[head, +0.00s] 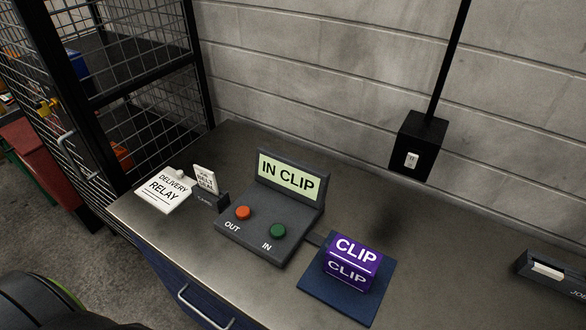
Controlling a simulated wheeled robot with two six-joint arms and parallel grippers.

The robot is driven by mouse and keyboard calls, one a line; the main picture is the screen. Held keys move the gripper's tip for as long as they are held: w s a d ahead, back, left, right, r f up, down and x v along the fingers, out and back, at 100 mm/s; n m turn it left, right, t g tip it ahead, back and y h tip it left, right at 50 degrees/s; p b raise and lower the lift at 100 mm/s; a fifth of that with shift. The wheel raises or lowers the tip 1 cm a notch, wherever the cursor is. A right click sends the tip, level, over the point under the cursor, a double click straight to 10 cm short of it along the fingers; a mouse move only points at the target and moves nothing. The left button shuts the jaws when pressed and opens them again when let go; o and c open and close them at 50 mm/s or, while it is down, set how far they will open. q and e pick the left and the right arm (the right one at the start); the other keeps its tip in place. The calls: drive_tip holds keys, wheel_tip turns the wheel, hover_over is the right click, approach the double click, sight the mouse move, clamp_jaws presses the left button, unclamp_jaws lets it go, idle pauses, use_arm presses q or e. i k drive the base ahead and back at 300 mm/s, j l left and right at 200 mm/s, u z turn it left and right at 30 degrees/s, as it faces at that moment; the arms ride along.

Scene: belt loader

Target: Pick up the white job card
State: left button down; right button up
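A white card edge (548,270) shows in a dark holder (552,283) at the right edge of the head view. The holder's lettering starts "JO" and is cut off by the picture edge. Another small white card (205,179) with black print stands upright in a small dark holder (213,199) on the left part of the bench. A white piece marked "DELIVERY RELAY" (164,191) lies to its left. Neither of my grippers shows.
A grey console (270,225) reads "IN CLIP" and has a red OUT button (243,213) and a green IN button (278,231). A purple CLIP block (352,263) sits on a blue pad (374,306). The bench (455,260) is bare between pad and right-hand holder.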

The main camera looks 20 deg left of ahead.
sight(206, 178)
drive_tip(key=k+u, duration=0.1)
drive_tip(key=u, duration=0.3)
drive_tip(key=k+u, duration=0.15)
drive_tip(key=u, duration=0.3)
drive_tip(key=k+j+u, duration=0.1)
drive_tip(key=u, duration=0.3)
